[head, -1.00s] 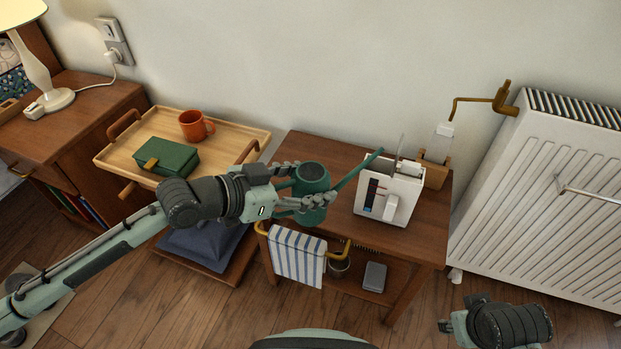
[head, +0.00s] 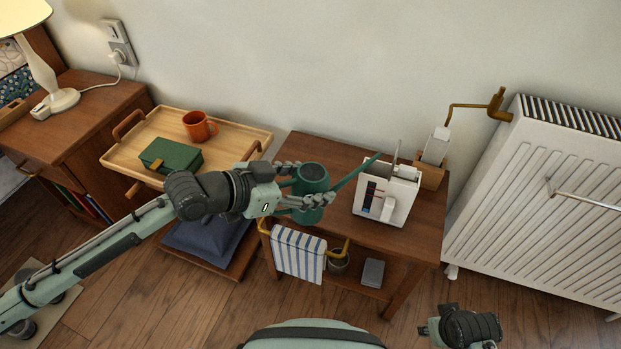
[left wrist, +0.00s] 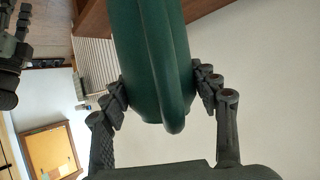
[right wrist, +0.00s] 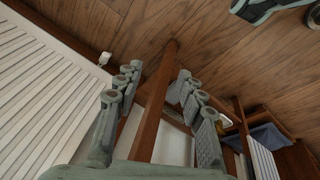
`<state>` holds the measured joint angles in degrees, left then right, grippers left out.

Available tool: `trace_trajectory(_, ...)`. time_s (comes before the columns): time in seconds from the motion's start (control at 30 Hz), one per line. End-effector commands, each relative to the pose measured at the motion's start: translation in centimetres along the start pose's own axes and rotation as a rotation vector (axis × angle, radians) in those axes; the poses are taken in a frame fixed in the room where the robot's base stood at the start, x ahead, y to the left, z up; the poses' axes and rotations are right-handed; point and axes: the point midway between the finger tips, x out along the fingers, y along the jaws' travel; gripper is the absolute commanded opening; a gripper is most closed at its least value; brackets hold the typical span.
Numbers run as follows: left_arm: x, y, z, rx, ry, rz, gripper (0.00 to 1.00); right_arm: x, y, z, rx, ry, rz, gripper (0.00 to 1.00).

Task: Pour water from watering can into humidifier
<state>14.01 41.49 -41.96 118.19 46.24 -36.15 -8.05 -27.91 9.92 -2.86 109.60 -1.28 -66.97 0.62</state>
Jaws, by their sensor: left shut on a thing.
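The dark green watering can (head: 313,180) is over the left part of the wooden side table (head: 345,152). Its long spout reaches right, and the tip overlaps the top of the white humidifier (head: 398,205) in the head view. I cannot tell the exact gap. My left gripper (head: 303,189) is shut on the can's body. In the left wrist view, its fingers press both sides of the can (left wrist: 152,55). My right gripper (head: 428,326) is low at the front right, away from the table top. In the right wrist view the right gripper (right wrist: 158,95) has its fingers spread and empty, with a wooden table leg beyond.
A white upright object (head: 437,143) in a wooden holder stands behind the humidifier. The white radiator (head: 540,190) is at right. A striped towel (head: 298,254) hangs on the table's front rail. A tray (head: 235,139) with an orange mug (head: 197,126) and green box (head: 171,156) stands left.

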Motion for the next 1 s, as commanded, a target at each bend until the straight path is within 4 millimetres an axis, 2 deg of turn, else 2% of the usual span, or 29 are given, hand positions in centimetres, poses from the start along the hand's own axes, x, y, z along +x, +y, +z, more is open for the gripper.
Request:
trace_trajectory(0.03, -0.2, 0.0, -0.6, 0.003, 0.004, -0.001, 0.20, 0.3, 0.0, 0.2, -0.003, -0.005, 0.000, 0.39)
trace_trajectory(0.7, -0.7, -0.1, -1.4, 0.011, -0.057, -0.004, 0.20, 5.0, -0.5, 3.7, -0.032, -0.043, -0.004, 0.39)
trace_trajectory(1.0, -0.9, -0.1, -1.6, 0.015, -0.080, -0.007, 0.20, 6.5, -0.7, 5.2, -0.043, -0.055, -0.006, 0.39)
